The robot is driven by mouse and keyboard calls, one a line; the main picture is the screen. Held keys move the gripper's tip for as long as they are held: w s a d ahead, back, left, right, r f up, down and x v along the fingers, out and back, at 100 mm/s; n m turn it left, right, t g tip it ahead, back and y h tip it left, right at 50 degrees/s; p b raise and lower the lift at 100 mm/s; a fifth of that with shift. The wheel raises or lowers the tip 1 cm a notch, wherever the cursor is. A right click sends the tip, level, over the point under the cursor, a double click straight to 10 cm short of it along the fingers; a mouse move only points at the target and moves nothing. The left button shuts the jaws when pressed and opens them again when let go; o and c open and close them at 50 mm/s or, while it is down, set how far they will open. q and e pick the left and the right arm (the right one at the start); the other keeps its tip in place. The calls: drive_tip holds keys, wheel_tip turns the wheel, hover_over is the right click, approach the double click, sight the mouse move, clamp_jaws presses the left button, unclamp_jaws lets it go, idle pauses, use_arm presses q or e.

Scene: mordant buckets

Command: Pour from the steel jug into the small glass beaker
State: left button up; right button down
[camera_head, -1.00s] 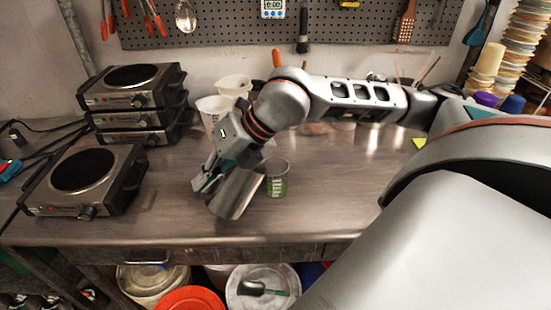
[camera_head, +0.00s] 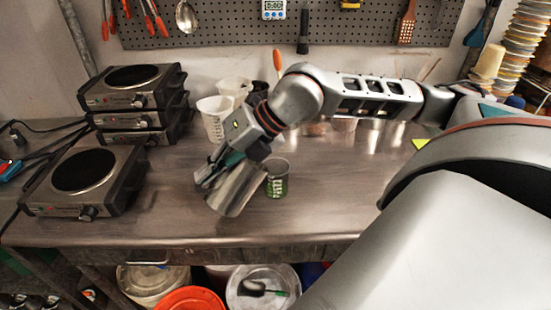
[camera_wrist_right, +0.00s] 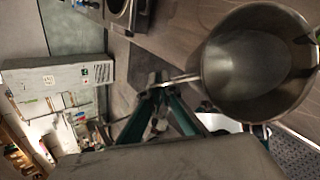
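The steel jug (camera_head: 237,188) is tilted over to the right in the head view, its mouth end close to the beaker's rim. My right gripper (camera_head: 207,174) is shut on the jug's handle at its left side. In the right wrist view the gripper (camera_wrist_right: 163,92) meets the handle, and the jug (camera_wrist_right: 258,66) shows its open mouth and grey inside. My left gripper is not in view.
A single hot plate (camera_head: 84,178) and a stack of hot plates (camera_head: 135,98) stand at the left. White plastic beakers (camera_head: 214,118) stand behind the jug. The steel bench (camera_head: 330,205) is clear right of the beaker. Buckets (camera_head: 262,287) sit below the front edge.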

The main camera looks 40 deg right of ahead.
drive_tip(key=shift+d+r, duration=0.1)
drive_tip(key=shift+r, duration=0.1)
drive_tip(key=shift+d+r, duration=0.2)
drive_tip(key=shift+d+r+y, duration=0.15)
drive_tip(key=shift+r+y, duration=0.05)
drive_tip(key=shift+y, duration=0.2)
drive_tip(key=shift+r, duration=0.15)
drive_tip(key=shift+d+r, duration=0.1)
drive_tip(key=shift+r, duration=0.05)
drive_tip(key=shift+r+y, duration=0.15)
drive_tip(key=shift+y, duration=0.15)
idle(0.4)
drive_tip(key=shift+d+r, duration=0.1)
drive_tip(key=shift+d, duration=0.1)
idle(0.5)
drive_tip(key=shift+r+m, duration=0.2)
drive_tip(key=shift+m, duration=0.1)
idle(0.4)
drive_tip(key=shift+d, duration=0.1)
